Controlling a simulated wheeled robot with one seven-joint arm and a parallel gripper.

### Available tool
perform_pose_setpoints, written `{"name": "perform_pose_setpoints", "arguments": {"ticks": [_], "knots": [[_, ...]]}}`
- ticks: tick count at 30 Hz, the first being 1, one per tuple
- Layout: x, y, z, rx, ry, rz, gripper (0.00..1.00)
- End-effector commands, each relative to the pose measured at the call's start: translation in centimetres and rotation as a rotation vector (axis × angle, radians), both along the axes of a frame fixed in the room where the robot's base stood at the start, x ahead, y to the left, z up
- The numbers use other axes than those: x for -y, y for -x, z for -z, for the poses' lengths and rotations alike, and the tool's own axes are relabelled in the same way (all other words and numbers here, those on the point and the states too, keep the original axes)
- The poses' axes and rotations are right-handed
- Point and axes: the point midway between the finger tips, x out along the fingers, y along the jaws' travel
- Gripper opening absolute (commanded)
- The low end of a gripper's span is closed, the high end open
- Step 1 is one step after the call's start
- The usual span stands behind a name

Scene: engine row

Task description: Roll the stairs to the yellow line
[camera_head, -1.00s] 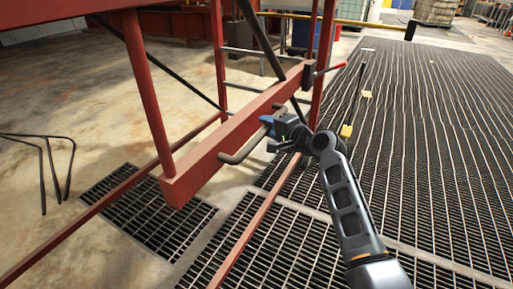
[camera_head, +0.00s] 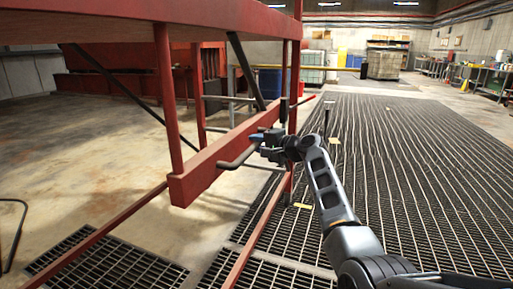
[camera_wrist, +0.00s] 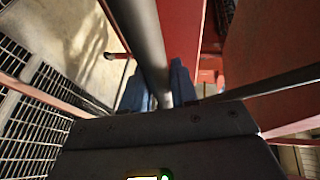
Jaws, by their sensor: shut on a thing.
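The stairs are a red steel frame (camera_head: 205,160) filling the left and middle of the head view, with red posts, a low beam and thin floor-level rails. A grey bent handle bar (camera_head: 232,163) sticks out from the beam. My gripper (camera_head: 258,144) is shut on this handle, beside the beam. In the wrist view the blue fingers of my gripper (camera_wrist: 160,92) lie on both sides of the grey bar (camera_wrist: 140,30). Short yellow marks (camera_head: 334,141) show on the grating to the right of the stairs; I cannot tell whether they belong to the yellow line.
A broad dark floor grating (camera_head: 400,170) runs away to the right and looks mostly clear. Bare concrete (camera_head: 110,130) lies to the left. Workbenches (camera_head: 480,75) stand along the far right wall. A pale stacked container (camera_head: 383,62) and blue drums (camera_head: 270,82) stand at the back.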

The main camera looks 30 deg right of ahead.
Motion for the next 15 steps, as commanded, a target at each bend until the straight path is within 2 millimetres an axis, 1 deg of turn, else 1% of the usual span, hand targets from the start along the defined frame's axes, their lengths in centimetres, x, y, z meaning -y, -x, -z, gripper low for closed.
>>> {"name": "perform_pose_setpoints", "arguments": {"ticks": [5,6,12,15], "knots": [[0.01,0.04,0.17,-0.003,0.000,0.000,0.00],[-0.01,0.03,0.17,-0.003,0.000,-0.001,0.30],[-0.08,0.00,0.12,-0.002,-0.001,-0.001,0.48],[-0.11,-0.01,0.10,-0.002,0.000,-0.001,0.48]]}}
